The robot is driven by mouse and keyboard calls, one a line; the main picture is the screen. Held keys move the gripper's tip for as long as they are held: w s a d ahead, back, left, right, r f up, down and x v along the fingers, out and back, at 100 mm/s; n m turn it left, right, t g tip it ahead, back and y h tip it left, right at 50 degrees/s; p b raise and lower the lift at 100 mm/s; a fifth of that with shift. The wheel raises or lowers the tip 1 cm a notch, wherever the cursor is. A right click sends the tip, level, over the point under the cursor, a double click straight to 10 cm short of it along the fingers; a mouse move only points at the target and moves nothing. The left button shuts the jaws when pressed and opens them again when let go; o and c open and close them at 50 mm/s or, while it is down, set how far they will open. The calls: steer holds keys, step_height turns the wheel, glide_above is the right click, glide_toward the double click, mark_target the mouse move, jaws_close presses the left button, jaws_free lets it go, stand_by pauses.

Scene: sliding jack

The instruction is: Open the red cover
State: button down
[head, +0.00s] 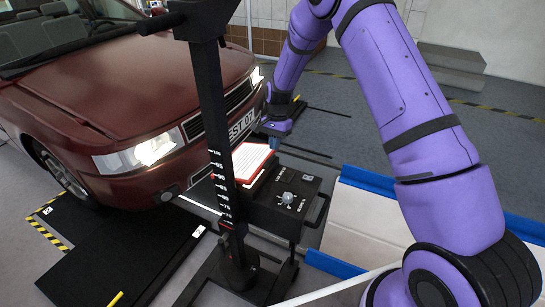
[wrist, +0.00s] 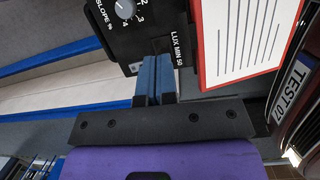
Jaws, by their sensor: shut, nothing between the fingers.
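The red cover (head: 251,162) is a flat panel with a red border and a white lined face, on top of the black box (head: 284,208). In the head view it looks raised at a tilt; its exact angle is hard to tell. In the wrist view the red cover (wrist: 245,40) is at the upper right, lined face visible. My gripper (head: 274,138) is at the far side of the box, close to the cover. In the wrist view the blue fingers of my gripper (wrist: 156,68) are together and empty, beside the box's edge, left of the cover and apart from it.
A black upright post (head: 213,110) with a scale stands just left of the box. A dark red car (head: 110,95) is close on the left. A grey knob (head: 287,198) sits on the box's panel. A blue-edged white bay (head: 365,215) lies to the right.

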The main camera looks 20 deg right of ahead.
steer(key=s+f+m+g+y, duration=0.2)
steer(key=s+f+y, duration=0.1)
steer(key=s+f, duration=0.25)
steer(key=m+t+y, duration=0.8)
steer(key=m+t, duration=0.7)
steer(key=t, duration=0.1)
glide_toward(262, 167)
steer(key=x, duration=0.5)
steer(key=shift+s+a+f, duration=0.1)
